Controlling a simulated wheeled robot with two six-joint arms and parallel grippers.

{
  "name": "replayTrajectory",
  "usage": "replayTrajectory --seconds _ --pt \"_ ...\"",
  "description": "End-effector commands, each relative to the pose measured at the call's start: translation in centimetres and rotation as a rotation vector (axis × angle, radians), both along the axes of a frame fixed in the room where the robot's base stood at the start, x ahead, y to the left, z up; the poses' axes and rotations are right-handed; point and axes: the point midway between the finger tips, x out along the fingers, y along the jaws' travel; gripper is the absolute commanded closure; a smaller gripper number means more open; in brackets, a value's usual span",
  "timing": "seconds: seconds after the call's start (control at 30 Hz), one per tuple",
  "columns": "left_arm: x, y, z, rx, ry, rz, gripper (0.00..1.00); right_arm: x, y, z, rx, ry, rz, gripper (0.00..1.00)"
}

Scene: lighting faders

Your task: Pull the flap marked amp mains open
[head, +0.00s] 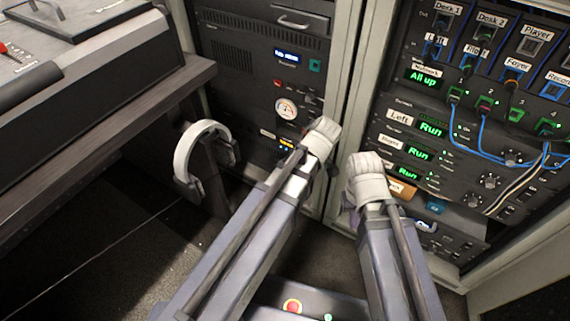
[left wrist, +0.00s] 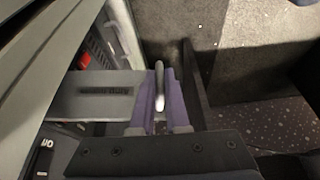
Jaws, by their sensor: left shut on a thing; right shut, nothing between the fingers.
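My left gripper (left wrist: 157,103) is shut on a light metal bar handle (left wrist: 159,84) at the end of a grey panel, which I take to be the flap (left wrist: 80,102).
The left rack (head: 245,50) has a meter and a blue display. The right rack (head: 430,112) has green displays and several blue cables. A desk (head: 110,120) with headphones (head: 190,160) hanging at its edge stands at the left. Dark carpet lies below.

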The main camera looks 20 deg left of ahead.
Motion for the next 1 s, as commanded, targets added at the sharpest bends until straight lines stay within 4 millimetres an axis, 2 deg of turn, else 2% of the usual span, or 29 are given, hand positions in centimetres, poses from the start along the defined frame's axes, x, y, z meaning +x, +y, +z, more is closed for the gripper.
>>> replayTrajectory --seconds 0.2,0.4,0.97,1.0 --pt "-0.5 -1.7 0.0 0.000 0.003 -0.002 1.00 0.0 0.0 0.0 0.000 0.000 0.000 1.00" --pt "-0.6 -2.5 0.0 -0.001 0.002 -0.001 1.00 0.0 0.0 0.0 0.000 0.000 0.000 1.00" --pt "-0.5 -2.8 0.0 -0.003 0.003 -0.004 1.00 0.0 0.0 0.0 0.000 0.000 0.000 1.00" --pt "-0.5 -2.8 0.0 -0.003 0.003 -0.004 0.83 0.0 0.0 0.0 0.000 0.000 0.000 1.00"
